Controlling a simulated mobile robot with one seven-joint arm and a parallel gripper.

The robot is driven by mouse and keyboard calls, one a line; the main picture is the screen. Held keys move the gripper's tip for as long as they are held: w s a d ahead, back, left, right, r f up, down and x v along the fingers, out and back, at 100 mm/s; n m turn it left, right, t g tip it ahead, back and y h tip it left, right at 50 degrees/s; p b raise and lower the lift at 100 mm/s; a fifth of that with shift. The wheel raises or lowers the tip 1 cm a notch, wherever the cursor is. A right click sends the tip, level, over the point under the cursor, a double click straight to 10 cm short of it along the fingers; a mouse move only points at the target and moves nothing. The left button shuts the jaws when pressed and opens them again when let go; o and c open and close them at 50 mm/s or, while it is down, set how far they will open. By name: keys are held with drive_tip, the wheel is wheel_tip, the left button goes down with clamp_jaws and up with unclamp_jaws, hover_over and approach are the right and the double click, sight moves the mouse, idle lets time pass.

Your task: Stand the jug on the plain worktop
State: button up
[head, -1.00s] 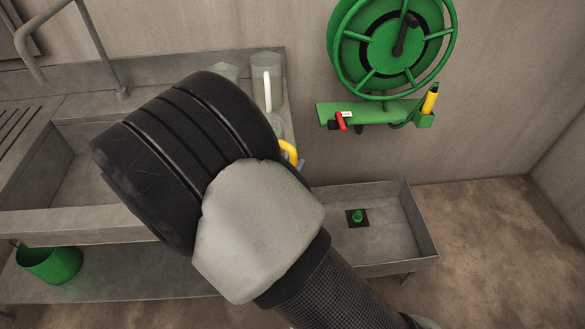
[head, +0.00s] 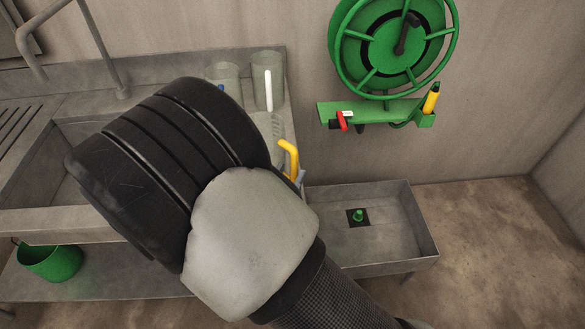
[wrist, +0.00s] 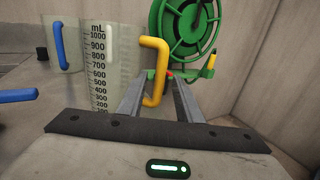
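A clear measuring jug (wrist: 112,62) with a black mL scale and a yellow handle (wrist: 154,60) stands upright in the wrist view. In the head view its yellow handle (head: 291,158) shows just beyond my arm, and part of its clear body (head: 273,124) shows too. It is on the metal worktop (head: 290,112) right of the sink. My gripper (wrist: 158,98) is open, its two fingers on either side of the yellow handle's lower part, with gaps visible. In the head view my wrist hides most of the gripper.
A jug with a white handle (head: 268,90) and another clear jug (head: 225,74) stand behind. A sink (head: 80,185) lies left, with a ribbed drainer (head: 15,128). A low metal tray (head: 385,235) and a green hose reel (head: 392,45) are at right. A green bucket (head: 50,262) is below.

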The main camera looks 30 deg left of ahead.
drive_tip(key=s+d, duration=0.1)
drive_tip(key=s, duration=0.7)
drive_tip(key=shift+s, duration=0.35)
